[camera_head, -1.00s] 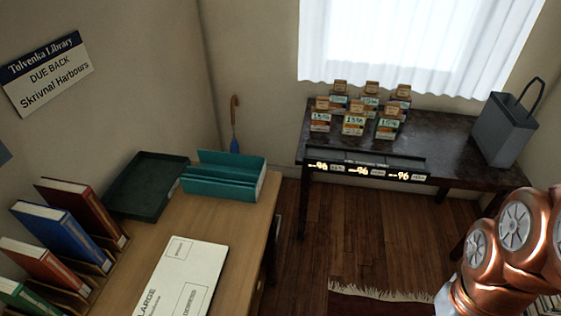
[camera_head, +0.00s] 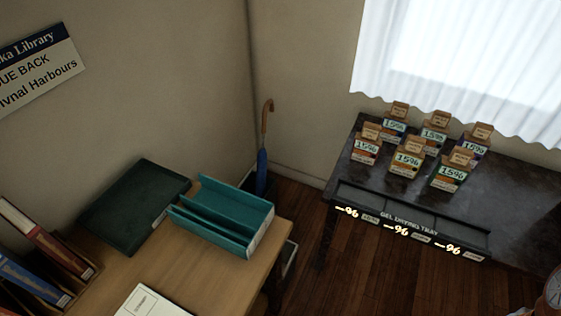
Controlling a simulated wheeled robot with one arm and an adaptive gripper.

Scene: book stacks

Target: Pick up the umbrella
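The umbrella (camera_head: 262,168) stands upright in the corner behind the wooden desk. It has a brown curved handle (camera_head: 267,108) at the top and a folded blue canopy below. Its lower end is hidden behind the teal file holder and the desk. My gripper is not in view.
The wooden desk (camera_head: 215,275) holds a teal file holder (camera_head: 222,216), a dark green tray (camera_head: 135,205) and upright books. A dark table (camera_head: 510,200) with several small labelled boxes stands under the window. Wooden floor (camera_head: 300,205) shows between desk and table.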

